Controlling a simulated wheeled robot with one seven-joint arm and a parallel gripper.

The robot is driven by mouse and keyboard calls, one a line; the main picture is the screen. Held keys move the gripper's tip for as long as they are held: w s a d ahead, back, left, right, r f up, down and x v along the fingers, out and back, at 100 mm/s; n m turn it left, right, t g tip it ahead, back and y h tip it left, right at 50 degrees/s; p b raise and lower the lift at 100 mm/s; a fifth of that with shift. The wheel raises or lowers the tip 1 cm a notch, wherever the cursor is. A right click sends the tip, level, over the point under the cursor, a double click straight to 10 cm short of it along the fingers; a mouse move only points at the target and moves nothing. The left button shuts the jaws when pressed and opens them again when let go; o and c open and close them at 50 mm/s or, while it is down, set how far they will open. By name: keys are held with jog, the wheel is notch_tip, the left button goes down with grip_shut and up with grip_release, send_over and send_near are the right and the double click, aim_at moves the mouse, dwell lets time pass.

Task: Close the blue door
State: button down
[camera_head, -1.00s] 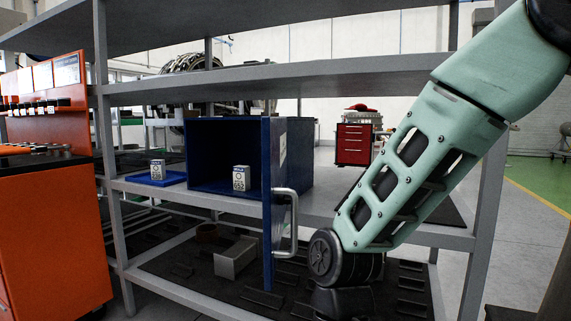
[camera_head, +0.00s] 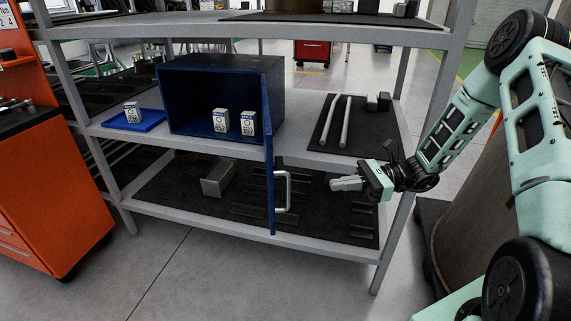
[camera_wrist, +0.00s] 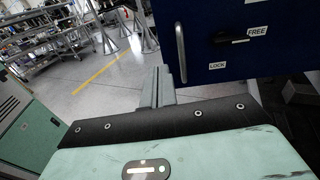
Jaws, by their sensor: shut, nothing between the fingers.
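The blue door (camera_head: 269,160) stands open, swung out from the right side of the blue cabinet (camera_head: 225,72), and shows nearly edge-on in the head view. Its silver handle (camera_head: 284,191) is on the right-hand face. In the wrist view the door (camera_wrist: 270,55) fills the upper right, with a vertical handle (camera_wrist: 181,52) and a black latch (camera_wrist: 232,40) between labels reading FREE and LOCK. My gripper (camera_head: 334,184) is shut and empty, to the right of the handle and apart from it. Its fingers (camera_wrist: 157,86) show below the handle in the wrist view.
Two small white boxes (camera_head: 220,121) (camera_head: 248,122) stand in the cabinet's opening. Another box (camera_head: 131,112) sits on a blue tray (camera_head: 149,121) at left. Rods (camera_head: 336,122) lie on a dark mat at right. A grey shelf post (camera_head: 391,225) stands close to my arm.

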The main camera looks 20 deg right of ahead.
aim_at(287, 185)
jog(key=shift+m+t, duration=0.4)
jog(key=shift+t, duration=0.1)
jog(key=shift+w+r+p+x, duration=0.15)
jog(key=shift+p+x, duration=0.7)
jog(key=shift+x, duration=2.4)
jog(key=shift+w+r+p+x, duration=0.15)
jog(key=shift+p+x, duration=0.7)
jog(key=shift+x, duration=2.4)
